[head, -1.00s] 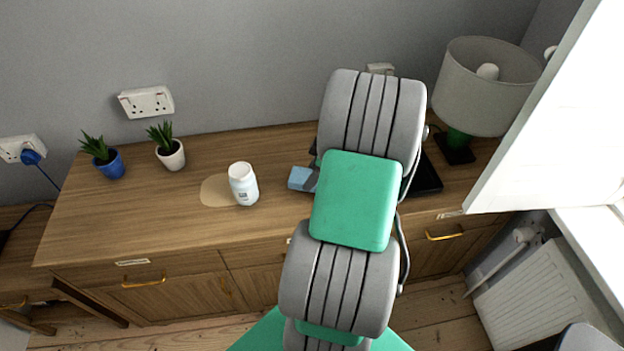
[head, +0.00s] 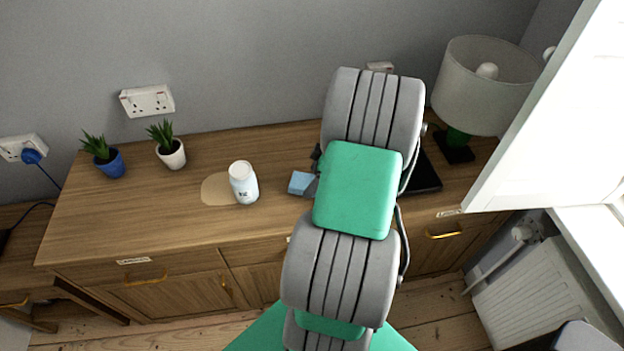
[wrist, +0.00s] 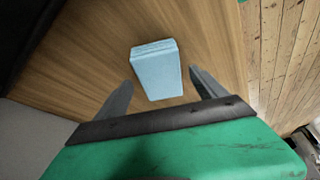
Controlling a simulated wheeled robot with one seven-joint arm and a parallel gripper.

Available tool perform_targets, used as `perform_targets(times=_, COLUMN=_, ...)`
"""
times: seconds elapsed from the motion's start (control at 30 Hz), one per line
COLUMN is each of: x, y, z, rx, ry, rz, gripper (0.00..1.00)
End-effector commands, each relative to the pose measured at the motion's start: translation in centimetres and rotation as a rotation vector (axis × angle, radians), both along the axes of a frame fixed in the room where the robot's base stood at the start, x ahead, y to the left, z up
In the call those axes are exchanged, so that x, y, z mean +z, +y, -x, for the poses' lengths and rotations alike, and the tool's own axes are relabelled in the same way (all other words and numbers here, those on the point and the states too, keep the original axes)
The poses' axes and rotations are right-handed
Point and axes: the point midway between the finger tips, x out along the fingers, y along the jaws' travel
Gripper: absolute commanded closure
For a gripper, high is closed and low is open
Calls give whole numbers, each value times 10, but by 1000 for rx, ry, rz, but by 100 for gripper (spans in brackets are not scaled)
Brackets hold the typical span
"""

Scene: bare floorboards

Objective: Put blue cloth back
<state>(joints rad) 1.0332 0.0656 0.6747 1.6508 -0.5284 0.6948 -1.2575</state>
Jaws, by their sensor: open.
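The blue cloth (head: 302,183) is a folded light-blue block lying on the wooden cabinet top, partly hidden by my arm in the head view. In the wrist view the cloth (wrist: 157,70) lies ahead of my gripper (wrist: 158,88), roughly centred between its two fingers. The fingers are open, one on each side of the cloth's near end. I cannot tell how high they are above the wood. My gripper is mostly hidden behind my arm in the head view.
A white jar (head: 243,182) stands beside a beige patch (head: 215,189) left of the cloth. Two potted plants (head: 108,160) (head: 170,150) stand further left. A black flat object (head: 427,174) and a lamp (head: 484,85) are to the right. Clear wood lies at the left front.

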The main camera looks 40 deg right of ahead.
Motion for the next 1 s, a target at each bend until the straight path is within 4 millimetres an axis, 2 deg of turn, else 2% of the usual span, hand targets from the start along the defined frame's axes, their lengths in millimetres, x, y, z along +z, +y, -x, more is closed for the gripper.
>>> perform_targets(times=0.3, x=70, y=-18, z=25, rx=-3, ry=-2, rz=5, gripper=19)
perform_targets(times=0.4, x=88, y=-22, z=31, rx=-2, ry=-1, rz=3, gripper=19)
perform_targets(times=0.57, x=100, y=-23, z=36, rx=0, ry=1, rz=1, gripper=19)
perform_targets(times=0.67, x=104, y=-17, z=31, rx=-4, ry=8, rz=2, gripper=19)
perform_targets(times=0.77, x=114, y=14, z=12, rx=-34, ry=39, rz=7, gripper=19)
perform_targets(times=0.87, x=130, y=71, z=-10, rx=-103, ry=87, rz=22, gripper=19)
perform_targets(times=0.9, x=135, y=98, z=-15, rx=-141, ry=104, rz=31, gripper=19)
perform_targets(times=1.0, x=147, y=160, z=-17, rx=-243, ry=128, rz=49, gripper=19)
